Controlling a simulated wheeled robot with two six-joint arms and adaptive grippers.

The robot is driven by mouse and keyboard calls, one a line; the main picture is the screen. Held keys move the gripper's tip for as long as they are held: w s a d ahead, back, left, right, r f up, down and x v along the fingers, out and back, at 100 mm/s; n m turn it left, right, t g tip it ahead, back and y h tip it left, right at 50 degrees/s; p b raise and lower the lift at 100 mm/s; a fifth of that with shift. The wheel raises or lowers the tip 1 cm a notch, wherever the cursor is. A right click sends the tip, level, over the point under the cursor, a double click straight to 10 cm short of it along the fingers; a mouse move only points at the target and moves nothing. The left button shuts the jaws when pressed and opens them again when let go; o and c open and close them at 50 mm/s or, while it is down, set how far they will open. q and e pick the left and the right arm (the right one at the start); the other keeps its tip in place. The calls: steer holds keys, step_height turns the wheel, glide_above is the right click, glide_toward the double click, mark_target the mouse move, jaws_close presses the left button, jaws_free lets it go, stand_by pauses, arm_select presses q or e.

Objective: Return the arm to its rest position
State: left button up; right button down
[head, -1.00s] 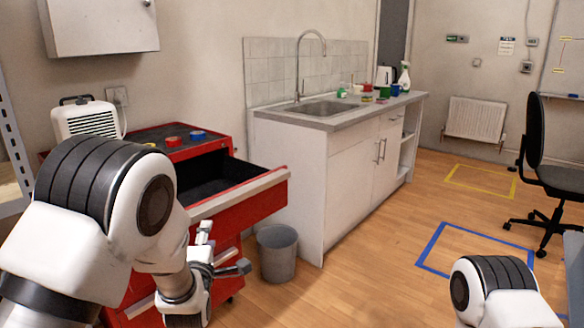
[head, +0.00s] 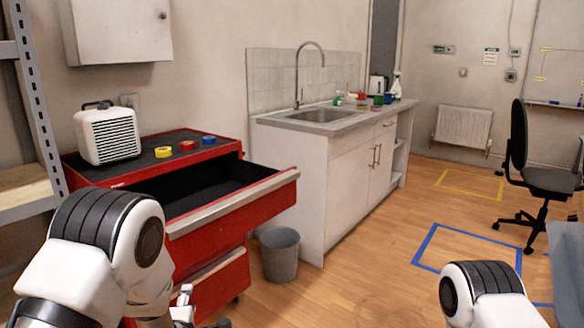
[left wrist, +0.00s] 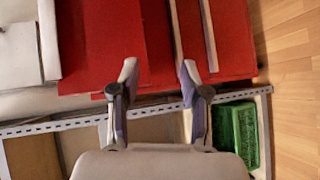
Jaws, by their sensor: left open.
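My left arm comes in from the lower left in the head view. Its gripper (head: 200,309) is low at the bottom edge, in front of the red tool cabinet (head: 208,262), and is partly cut off. In the left wrist view the two fingers (left wrist: 158,72) are spread apart with nothing between them. Red cabinet surfaces (left wrist: 103,45) lie beyond the fingertips. Part of my right arm shows at the lower right of the head view; its gripper is out of view.
The cabinet's top drawer (head: 232,207) stands open. A grey bin (head: 280,256) is beside it. A metal shelf (head: 28,120) stands at the left. A green crate (left wrist: 236,135) shows in the wrist view. Free floor (head: 365,265) lies right of the bin.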

arm_select(q)
steer(key=s+a+f+m+g+h, duration=0.1)
steer(key=s+f+m+g, duration=0.25)
steer(key=s+f, duration=0.7)
steer(key=s+a+f+m+g, duration=0.2)
steer(key=s+f+g, duration=0.3)
steer(key=s+f, duration=0.55)
steer(key=s+f+m+g+h, duration=0.1)
steer(key=s+f+m+g, duration=0.3)
steer(key=s, duration=0.7)
steer(key=s+d+r+m+g+p, duration=0.1)
steer(key=s+d+r+m+g, duration=0.15)
steer(key=s+m, duration=0.6)
step_height(320, 180, up, 13)
steer(key=w+m+p, duration=0.1)
steer(key=p, duration=1.2)
steer(key=shift+w+a+r+h+p, duration=0.15)
steer(key=shift+w+h+p, duration=0.1)
steer(key=shift+h+p, duration=0.1)
